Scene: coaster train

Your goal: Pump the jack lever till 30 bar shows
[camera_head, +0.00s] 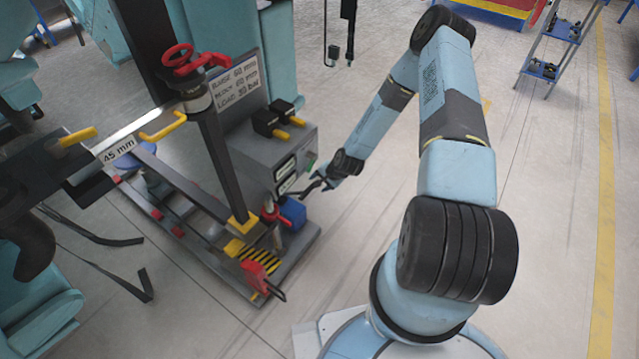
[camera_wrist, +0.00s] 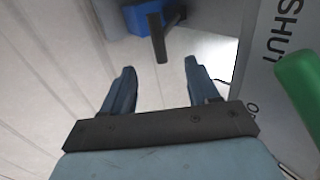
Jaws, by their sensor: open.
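The jack lever (camera_head: 303,189) is a dark bar by the blue block (camera_head: 293,212) on the jack base. In the wrist view the lever (camera_wrist: 157,38) hangs in front of the blue block (camera_wrist: 145,16). My gripper (camera_head: 325,182) is beside the lever in the head view. In the wrist view my gripper (camera_wrist: 160,68) is open, with the lever's end just ahead of and between its fingertips; I cannot tell whether they touch. The grey control box (camera_head: 268,150) has small display panels (camera_head: 286,169) whose readings are too small to read.
A sign (camera_head: 235,82) reads RAISE 60 mm, BLOCK 60 mm, LOAD 30 bar. A green part (camera_wrist: 298,82) stands close right of my gripper, by a panel (camera_wrist: 285,35) marked SHUT. A red handwheel (camera_head: 190,60) tops the post.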

